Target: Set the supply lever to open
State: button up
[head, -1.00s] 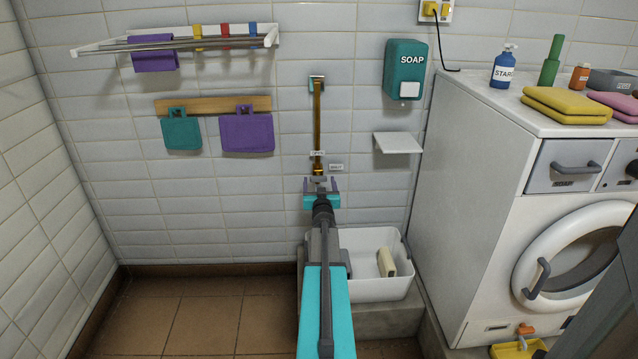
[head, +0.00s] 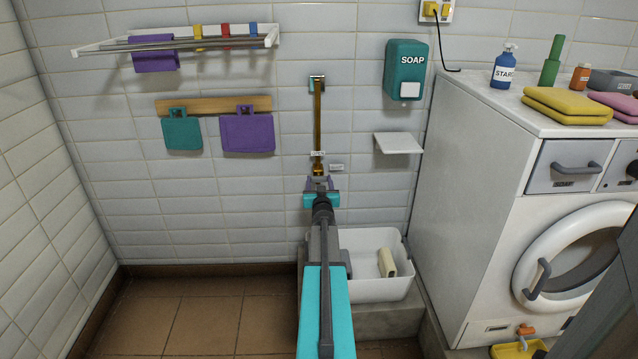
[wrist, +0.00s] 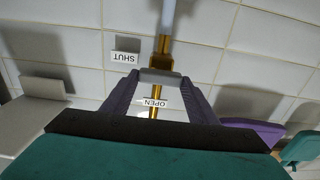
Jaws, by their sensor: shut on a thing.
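The brass supply pipe (head: 317,115) runs down the tiled wall above the white tub. A white OPEN label (head: 317,153) sits across the pipe, and a SHUT label (head: 336,167) is to its lower right. Both labels appear upside down in the wrist view, OPEN (wrist: 154,102) between the fingers and SHUT (wrist: 125,57) outside them. My gripper (head: 320,183) is at the pipe's lower end. In the wrist view its purple fingers are shut on a grey lever (wrist: 162,76) in front of the brass valve (wrist: 161,63). My gripper hides much of the lever in the head view.
A white tub (head: 360,289) with a cream block (head: 387,263) stands below. A small shelf (head: 398,142) and a soap dispenser (head: 405,70) are on the wall to the right. A washing machine (head: 460,180) stands further right.

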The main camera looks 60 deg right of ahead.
jog(key=shift+d+r+m+p, duration=0.1)
jog(key=shift+m+p, duration=0.2)
jog(key=shift+s+d+r+m+p, duration=0.1)
jog(key=shift+m+p, duration=0.95)
jog(key=shift+m, duration=0.05)
jog(key=m+p, duration=0.3)
jog(key=m, duration=0.3)
jog(key=shift+s+d+p, duration=0.1)
jog(key=shift+p, duration=0.2)
jog(key=shift+c, duration=0.2)
jog(key=shift+o, duration=0.2)
jog(key=m+p, duration=0.1)
jog(key=m, duration=0.3)
jog(key=shift+m+p, duration=0.4)
jog(key=m, duration=0.2)
jog(key=m+p, duration=0.1)
jog(key=m, duration=0.1)
jog(key=shift+s+f, duration=0.1)
jog(key=shift+f, duration=0.2)
jog(key=shift+m, duration=0.3)
jog(key=o, duration=1)
jog(key=shift+f, duration=0.1)
jog(key=shift+o, duration=0.2)
